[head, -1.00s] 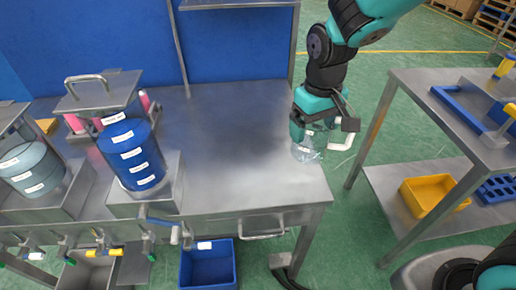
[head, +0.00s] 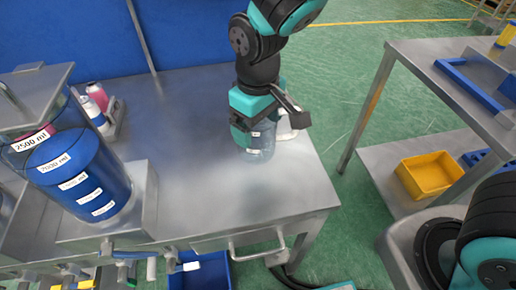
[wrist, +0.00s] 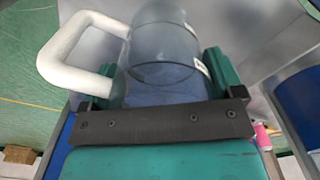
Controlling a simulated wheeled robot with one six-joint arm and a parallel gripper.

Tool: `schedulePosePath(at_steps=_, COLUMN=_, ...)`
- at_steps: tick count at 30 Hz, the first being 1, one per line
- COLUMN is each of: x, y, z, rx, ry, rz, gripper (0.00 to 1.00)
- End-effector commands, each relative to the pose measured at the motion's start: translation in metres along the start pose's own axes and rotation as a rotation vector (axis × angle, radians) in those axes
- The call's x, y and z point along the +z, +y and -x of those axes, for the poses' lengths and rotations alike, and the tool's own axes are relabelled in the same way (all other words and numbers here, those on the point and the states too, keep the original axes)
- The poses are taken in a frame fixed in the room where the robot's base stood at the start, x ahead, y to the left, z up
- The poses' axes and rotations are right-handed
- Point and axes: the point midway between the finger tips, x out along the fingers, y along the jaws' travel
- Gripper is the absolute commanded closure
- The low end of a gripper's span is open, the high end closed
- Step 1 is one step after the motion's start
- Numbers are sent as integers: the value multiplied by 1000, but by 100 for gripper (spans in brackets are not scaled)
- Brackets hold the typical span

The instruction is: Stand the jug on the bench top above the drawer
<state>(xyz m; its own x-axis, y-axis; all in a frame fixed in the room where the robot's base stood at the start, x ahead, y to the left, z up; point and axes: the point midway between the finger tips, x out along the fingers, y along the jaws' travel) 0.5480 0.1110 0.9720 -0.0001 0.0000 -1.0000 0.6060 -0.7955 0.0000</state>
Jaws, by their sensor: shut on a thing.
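The clear jug (head: 262,143) with a white handle is upright in my gripper (head: 256,130), over the right part of the steel bench top (head: 195,110). In the wrist view the jug (wrist: 165,50) sits between the two teal fingers of my gripper (wrist: 165,80), its white handle (wrist: 62,50) out to the left. A dark patch on the bench lies just in front of the jug; I cannot tell whether its base touches the top. The drawer (head: 250,240), with a bar handle, is under the bench's front right edge and looks shut.
A big blue graduated tank (head: 78,170) stands on the bench's left, with valves along the front edge. Pink and white bottles (head: 96,100) stand behind it. A second steel table (head: 430,60) with a yellow bin (head: 430,175) below is at the right. The middle bench top is clear.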

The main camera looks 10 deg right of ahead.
Motion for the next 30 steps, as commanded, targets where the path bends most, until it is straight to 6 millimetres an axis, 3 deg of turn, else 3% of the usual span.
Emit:
schedulePosePath(at_steps=3, x=1, y=1, z=-27, rx=0, ry=-6, rz=-2, gripper=42)
schedulePosePath(at_steps=16, x=1, y=2, z=-79, rx=0, ry=-3, rz=-4, gripper=42)
schedulePosePath(at_steps=29, x=1, y=2, z=-87, rx=0, ry=0, rz=-5, gripper=42)
schedulePosePath(at_steps=30, x=1, y=2, z=-86, rx=0, ry=1, rz=-5, gripper=6)
